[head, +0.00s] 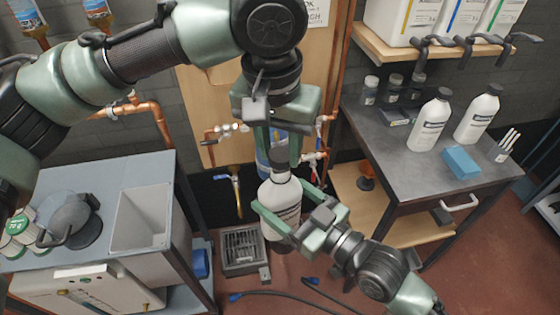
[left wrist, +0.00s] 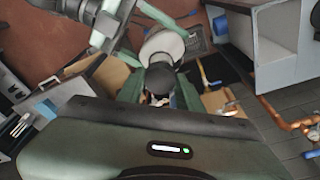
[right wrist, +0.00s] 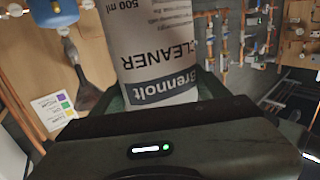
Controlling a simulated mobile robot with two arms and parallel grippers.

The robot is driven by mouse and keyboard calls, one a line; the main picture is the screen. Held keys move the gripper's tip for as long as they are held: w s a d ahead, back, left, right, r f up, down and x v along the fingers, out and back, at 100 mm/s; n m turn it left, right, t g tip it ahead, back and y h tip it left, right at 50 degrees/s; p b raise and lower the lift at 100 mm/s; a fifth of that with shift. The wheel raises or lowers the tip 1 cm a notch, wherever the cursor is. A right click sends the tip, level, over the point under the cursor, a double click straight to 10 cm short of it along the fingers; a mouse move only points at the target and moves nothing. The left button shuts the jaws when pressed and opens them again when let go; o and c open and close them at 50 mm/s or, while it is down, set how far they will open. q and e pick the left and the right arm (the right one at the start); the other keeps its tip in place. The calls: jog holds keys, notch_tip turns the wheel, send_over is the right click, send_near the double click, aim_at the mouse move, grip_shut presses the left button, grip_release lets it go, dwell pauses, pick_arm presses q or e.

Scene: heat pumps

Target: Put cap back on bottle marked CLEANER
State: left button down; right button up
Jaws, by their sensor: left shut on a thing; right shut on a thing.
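The CLEANER bottle (head: 281,198) is white with a label and stands upright in the air, between the fingers of my right gripper (head: 280,192). Its label reads CLEANER in the right wrist view (right wrist: 165,45). My left gripper (head: 279,150) points down from above and is shut on the black cap (head: 279,158). The cap also shows in the left wrist view (left wrist: 160,80), in line with the bottle's top (left wrist: 162,46). The cap is right at the bottle's mouth. I cannot tell whether it touches or sits on the neck, since the fingers partly hide the join.
Two white bottles with black caps (head: 430,122) (head: 477,115) stand on the grey table (head: 400,175) at right, with a blue block (head: 461,162). A grey workbench (head: 85,180) is at left. Copper pipes and valves (head: 232,130) are on the board behind. A drain grate (head: 242,248) lies below.

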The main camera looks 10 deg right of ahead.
aim_at(281, 194)
pick_arm(q)
jog(key=shift+f, duration=0.1)
jog(key=shift+f, duration=0.8)
jog(key=shift+f, duration=0.55)
